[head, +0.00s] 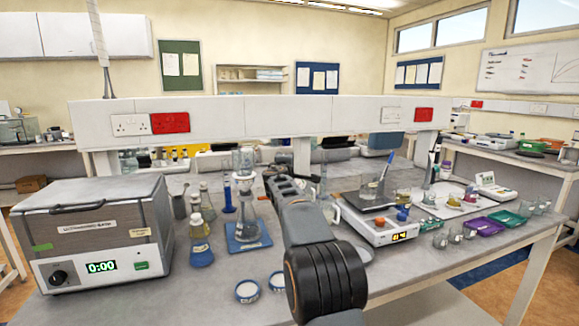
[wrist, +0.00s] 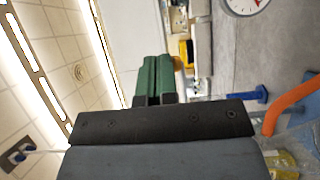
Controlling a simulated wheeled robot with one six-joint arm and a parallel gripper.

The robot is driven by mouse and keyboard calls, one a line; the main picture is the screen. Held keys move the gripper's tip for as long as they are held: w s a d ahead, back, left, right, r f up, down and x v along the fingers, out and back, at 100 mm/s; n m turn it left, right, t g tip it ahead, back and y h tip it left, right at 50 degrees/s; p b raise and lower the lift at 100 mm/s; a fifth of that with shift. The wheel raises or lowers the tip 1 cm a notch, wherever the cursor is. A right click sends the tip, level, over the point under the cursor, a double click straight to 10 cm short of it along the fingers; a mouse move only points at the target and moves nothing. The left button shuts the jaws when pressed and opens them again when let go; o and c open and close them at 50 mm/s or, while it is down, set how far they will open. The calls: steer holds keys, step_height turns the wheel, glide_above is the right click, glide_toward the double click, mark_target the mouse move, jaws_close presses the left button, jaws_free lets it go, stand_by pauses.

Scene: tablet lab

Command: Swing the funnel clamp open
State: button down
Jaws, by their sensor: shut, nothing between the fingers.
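The glass funnel (head: 243,160) stands upright on a flask (head: 246,224) over a blue mat (head: 240,245), left of centre on the bench. A pale band around the joint below the funnel may be the clamp (head: 244,183); its arm and open or shut state are too small to tell. My gripper (head: 272,178) is just right of the funnel at about joint height, with a small apparent gap. In the wrist view its green fingers (wrist: 153,77) are together and empty. I cannot make out the funnel in the wrist view.
A grey bath (head: 100,235) stands at the left. Several stoppered flasks (head: 200,228) and a blue cylinder (head: 228,196) stand left of the funnel. A balance (head: 380,225) stands to the right. Two small dishes (head: 247,291) lie in front. The wrist view shows an orange tube (wrist: 283,104).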

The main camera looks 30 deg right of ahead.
steer(key=s+a+b, duration=0.2)
steer(key=s+b, duration=0.3)
steer(key=s, duration=0.8)
steer(key=shift+b, duration=0.4)
